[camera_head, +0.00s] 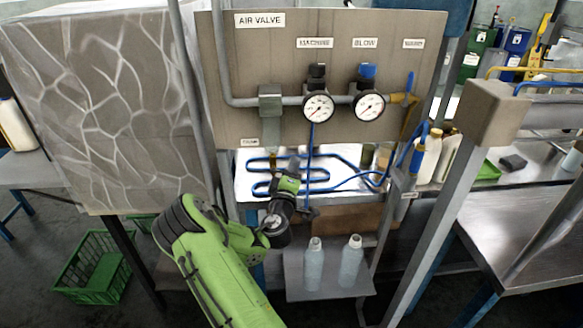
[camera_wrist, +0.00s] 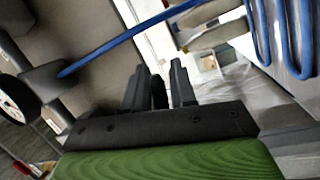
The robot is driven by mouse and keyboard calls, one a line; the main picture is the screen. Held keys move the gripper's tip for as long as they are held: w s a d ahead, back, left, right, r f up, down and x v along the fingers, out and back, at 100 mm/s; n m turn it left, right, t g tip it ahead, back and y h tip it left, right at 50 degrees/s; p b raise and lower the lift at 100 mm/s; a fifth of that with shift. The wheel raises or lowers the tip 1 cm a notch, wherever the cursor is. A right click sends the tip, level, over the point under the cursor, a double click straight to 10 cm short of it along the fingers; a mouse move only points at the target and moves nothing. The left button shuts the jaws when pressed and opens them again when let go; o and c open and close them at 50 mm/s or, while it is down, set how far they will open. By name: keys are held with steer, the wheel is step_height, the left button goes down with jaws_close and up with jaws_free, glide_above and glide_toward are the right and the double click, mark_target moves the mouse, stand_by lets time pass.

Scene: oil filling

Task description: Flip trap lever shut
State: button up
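The air valve panel (camera_head: 228,60) stands upright in the head view, with a pipe along it. A grey box-shaped fitting (camera_head: 270,103) sits on the pipe at the left, above a small label (camera_head: 250,142) too small to read surely. I cannot make out the trap lever. My gripper (camera_head: 290,172) is below the panel's lower edge, apart from the grey fitting. In the wrist view, the two black fingers of my gripper (camera_wrist: 159,80) stand apart. A dark rounded piece (camera_wrist: 158,94) shows between them; I cannot tell what it is.
Two round gauges (camera_head: 318,108) (camera_head: 369,105) sit on the pipe, right of the fitting. Blue hose (camera_head: 340,158) loops below the panel, close to my gripper. Two pale bottles (camera_head: 314,264) (camera_head: 351,262) stand on a low shelf. A green crate (camera_head: 93,268) is on the floor.

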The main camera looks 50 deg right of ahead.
jaws_close()
steer(key=shift+r+n+t+b, duration=0.35)
steer(key=shift+n+b, duration=0.3)
steer(key=shift+n, duration=0.35)
steer(key=shift+r+n+t+b, duration=0.25)
steer(key=shift+r+n+b, duration=0.25)
steer(key=shift+n, duration=0.5)
steer(key=shift+o, duration=1.5)
jaws_free()
steer(key=shift+f, duration=0.1)
